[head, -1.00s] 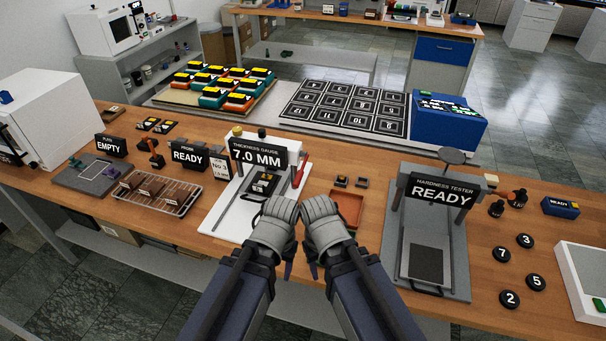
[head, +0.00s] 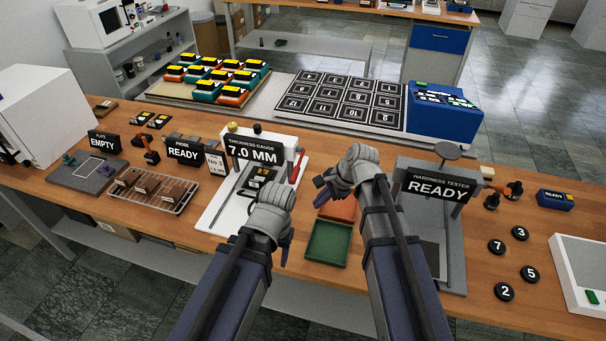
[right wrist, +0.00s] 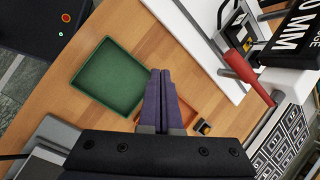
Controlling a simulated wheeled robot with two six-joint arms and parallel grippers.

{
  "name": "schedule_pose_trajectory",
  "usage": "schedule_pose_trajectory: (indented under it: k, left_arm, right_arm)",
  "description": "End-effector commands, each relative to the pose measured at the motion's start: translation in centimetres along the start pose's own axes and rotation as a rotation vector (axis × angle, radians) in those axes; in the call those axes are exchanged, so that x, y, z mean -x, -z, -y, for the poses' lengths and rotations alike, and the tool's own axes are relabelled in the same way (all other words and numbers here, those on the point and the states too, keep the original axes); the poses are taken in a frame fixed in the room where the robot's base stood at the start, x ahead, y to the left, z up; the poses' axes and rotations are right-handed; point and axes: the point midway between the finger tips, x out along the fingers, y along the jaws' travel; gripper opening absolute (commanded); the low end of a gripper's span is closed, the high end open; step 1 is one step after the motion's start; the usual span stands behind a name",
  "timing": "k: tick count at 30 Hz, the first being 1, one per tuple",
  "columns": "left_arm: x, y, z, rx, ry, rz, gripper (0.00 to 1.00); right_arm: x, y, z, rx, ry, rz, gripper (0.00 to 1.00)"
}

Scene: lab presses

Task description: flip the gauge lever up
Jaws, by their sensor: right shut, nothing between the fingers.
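The thickness gauge (head: 213,213) is a white stand whose sign (head: 252,150) reads 7.0 MM. Its red gauge lever (head: 298,166) is on the right side of the stand. The lever shows clearly in the right wrist view (right wrist: 237,64), with a thick red grip. My right gripper (head: 321,191) is shut and empty, to the right of the lever and apart from it; its fingers (right wrist: 164,98) are together in the wrist view. My left gripper (head: 285,240) hangs in front of the gauge base, and its jaw opening is hidden.
A green tray (head: 327,243) and an orange tray (head: 340,210) lie right of the gauge. The hardness tester (head: 455,240) stands close to my right arm. A wire rack (head: 150,200) with brown blocks is at the left. Numbered black discs (head: 497,247) lie at the right.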

Motion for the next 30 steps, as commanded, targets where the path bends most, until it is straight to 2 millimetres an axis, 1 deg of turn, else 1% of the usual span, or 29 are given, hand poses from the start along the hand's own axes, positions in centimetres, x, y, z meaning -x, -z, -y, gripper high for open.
schedule_pose_trajectory:
  k: [1, 3, 6, 9, 12, 15, 25, 28, 30]
  left_arm:
    - [0.3, 0.0, 0.0, 0.000, 0.000, 0.000, 0.57]
    - [0.4, 0.0, 0.0, 0.000, 0.000, 0.000, 0.57]
    - [0.6, 0.0, 0.1, 0.000, 0.000, 0.000, 0.57]
    - [0.7, 0.0, 0.1, 0.000, 0.000, 0.000, 0.57]
    - [0.7, 0.0, 0.1, 0.000, 0.000, 0.000, 0.57]
    - [0.7, 0.0, 0.1, 0.000, 0.000, 0.000, 0.57]
    - [0.6, 0.0, 0.1, 0.000, 0.000, 0.000, 0.57]
    - [0.1, 0.0, 0.0, 0.000, 0.000, 0.000, 0.57]
    - [-0.7, 0.0, -0.1, 0.000, 0.000, 0.000, 0.57]
  right_arm:
    - [0.6, 1.0, 1.4, -0.103, 0.033, 0.019, 0.00]
    - [1.2, 1.9, 2.8, -0.241, 0.076, 0.050, 0.00]
    - [2.0, 3.1, 4.3, -0.399, 0.121, 0.089, 0.00]
    - [2.6, 3.9, 5.2, -0.509, 0.149, 0.120, 0.00]
    - [3.0, 4.4, 5.8, -0.572, 0.166, 0.139, 0.00]
    - [3.1, 4.6, 6.0, -0.600, 0.172, 0.147, 0.00]
    - [3.0, 4.6, 5.9, -0.601, 0.172, 0.147, 0.00]
    - [2.4, 4.6, 6.0, -0.600, 0.171, 0.147, 0.00]
    - [1.6, 4.6, 6.1, -0.599, 0.170, 0.147, 0.00]
